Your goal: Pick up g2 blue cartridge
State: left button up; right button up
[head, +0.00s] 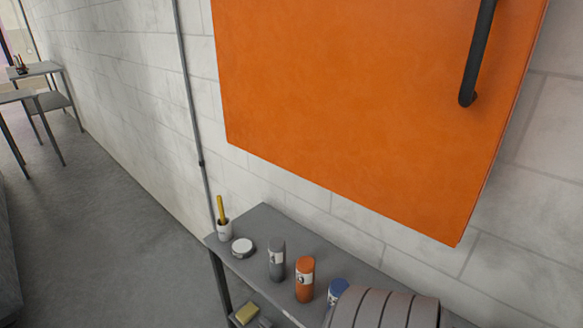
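The blue cartridge (339,286) stands on a narrow grey shelf table (290,228) against the wall, low in the head view. Only its blue top and a bit of its white label show. A ribbed grey-brown rounded shape in front of it hides its lower right part. An orange cartridge (305,283) with a white label stands just left of it. A grey cartridge (277,262) stands further left. All three look upright. Neither of my grippers is in view.
A white cup (224,231) with a yellow stick and a round white tin (242,247) stand at the table's left end. A yellow block (246,314) lies lower down. An orange cabinet (360,90) with a black handle hangs above. Open floor (110,240) lies left.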

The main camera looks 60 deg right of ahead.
aim_at(337, 286)
jog(key=z, duration=4.45)
jog(key=k, duration=0.7)
jog(key=u, duration=2.6)
jog(key=k, duration=0.25)
jog(key=z, duration=2.25)
